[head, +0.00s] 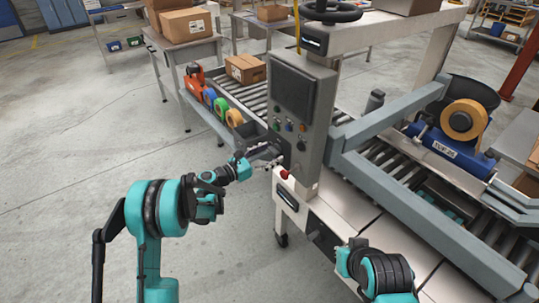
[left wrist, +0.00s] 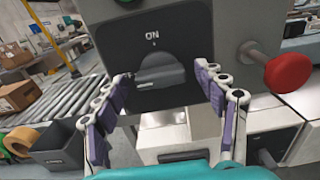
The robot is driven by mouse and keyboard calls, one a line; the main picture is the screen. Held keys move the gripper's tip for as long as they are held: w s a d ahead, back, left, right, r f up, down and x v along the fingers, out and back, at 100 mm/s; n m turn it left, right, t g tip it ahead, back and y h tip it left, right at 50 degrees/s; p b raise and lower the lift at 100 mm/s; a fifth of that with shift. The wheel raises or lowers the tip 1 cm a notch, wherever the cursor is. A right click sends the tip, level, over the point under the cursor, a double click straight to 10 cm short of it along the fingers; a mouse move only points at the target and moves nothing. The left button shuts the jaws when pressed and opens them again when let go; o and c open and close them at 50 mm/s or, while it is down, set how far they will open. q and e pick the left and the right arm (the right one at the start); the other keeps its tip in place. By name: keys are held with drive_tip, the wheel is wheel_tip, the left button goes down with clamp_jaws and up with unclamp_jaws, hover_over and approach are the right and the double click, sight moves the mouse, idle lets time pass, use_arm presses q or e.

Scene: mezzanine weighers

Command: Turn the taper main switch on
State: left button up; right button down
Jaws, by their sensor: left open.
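The taper main switch (left wrist: 160,72) is a dark grey rotary knob on a black plate marked ON above it, in the left wrist view. The knob's grip lies roughly crosswise, slightly tilted. My left gripper (left wrist: 163,80) is open, with one finger on each side of the knob; I cannot tell whether either finger touches it. In the head view my left gripper (head: 272,158) is at the lower part of the grey control box (head: 318,130) and hides most of the switch.
A red mushroom button (left wrist: 288,72) sticks out right of the switch, close to my right finger. A roller conveyor (head: 262,98) with a carton (head: 245,68) and tape rolls lies behind. A dark bin (left wrist: 62,143) stands at lower left. Open floor lies left.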

use_arm(q)
drive_tip(key=c, duration=1.2)
drive_tip(key=shift+o, duration=0.2)
drive_tip(key=shift+m, duration=0.4)
drive_tip(key=m, duration=1.7)
